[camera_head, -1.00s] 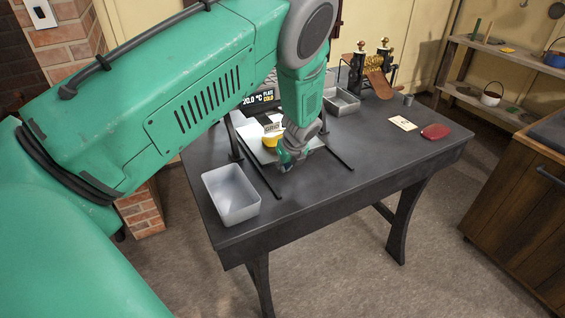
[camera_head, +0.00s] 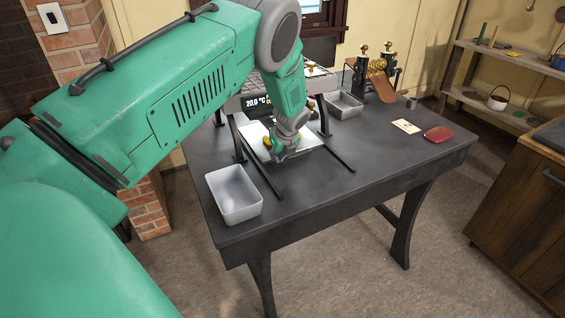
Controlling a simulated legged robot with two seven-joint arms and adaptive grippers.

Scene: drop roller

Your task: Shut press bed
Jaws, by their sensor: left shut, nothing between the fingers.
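The press stands on the dark table, with a display reading 20.0 °C (camera_head: 257,103) on its front. Its pale bed (camera_head: 250,133) lies low between two dark rails (camera_head: 262,172) that run toward the table's front edge. My left gripper (camera_head: 278,157) is shut and empty, pointing down at the front part of the bed. I cannot tell whether it touches the bed. A small yellow thing (camera_head: 266,142) shows on the bed beside the gripper. My left arm hides part of the press. My right gripper is out of view.
A grey open tray (camera_head: 233,194) stands left of the rails, and another tray (camera_head: 344,105) stands behind right. A roller device (camera_head: 378,75), a card (camera_head: 406,126) and a red object (camera_head: 438,134) are on the right. The table's front right is clear.

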